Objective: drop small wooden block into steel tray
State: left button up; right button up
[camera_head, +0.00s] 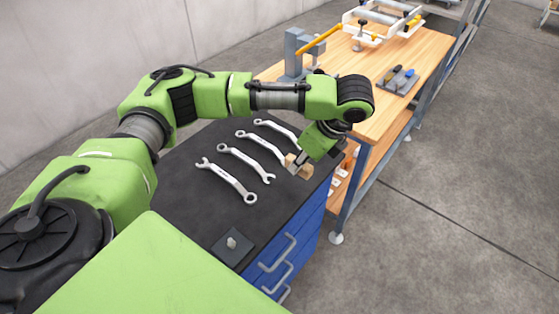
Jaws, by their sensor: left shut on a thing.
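My left gripper (298,167) comes down at the right edge of the dark cabinet top (180,200). It is shut on a small wooden block (291,159), which shows on both sides of the dark fingers. I cannot tell how far the block is above the surface. No tray that is clearly steel shows. A small dark square plate or shallow tray (232,259) with a small light grey piece on it sits at the cabinet's front corner. My right gripper is not in view.
Several wrenches (237,184) lie on the cabinet top, left of the gripper. Blue drawers (268,262) with grey handles face right. A wooden workbench (420,65) behind holds a grey vise (297,55), a white frame fixture (378,25) and small tools (398,78). Open floor lies right.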

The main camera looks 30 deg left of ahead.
aim_at(280, 174)
pick_arm(q)
jog(key=w+a+f, duration=0.1)
jog(key=a+f, duration=0.1)
jog(key=w+a+f+p, duration=0.1)
jog(key=a+f, duration=0.1)
jog(key=w+a+f, duration=0.1)
jog(key=a+f, duration=0.1)
jog(key=shift+w+f+p, duration=0.1)
jog(key=shift+w+p, duration=0.15)
jog(key=shift+p, duration=0.05)
jog(key=shift+a+f, duration=0.2)
jog(key=p+x, duration=0.1)
jog(key=x, duration=0.2)
jog(key=shift+w+d+f+p, duration=0.1)
jog(key=shift+d+f+p, duration=0.15)
jog(key=shift+f+p, duration=0.2)
jog(key=shift+f, duration=0.15)
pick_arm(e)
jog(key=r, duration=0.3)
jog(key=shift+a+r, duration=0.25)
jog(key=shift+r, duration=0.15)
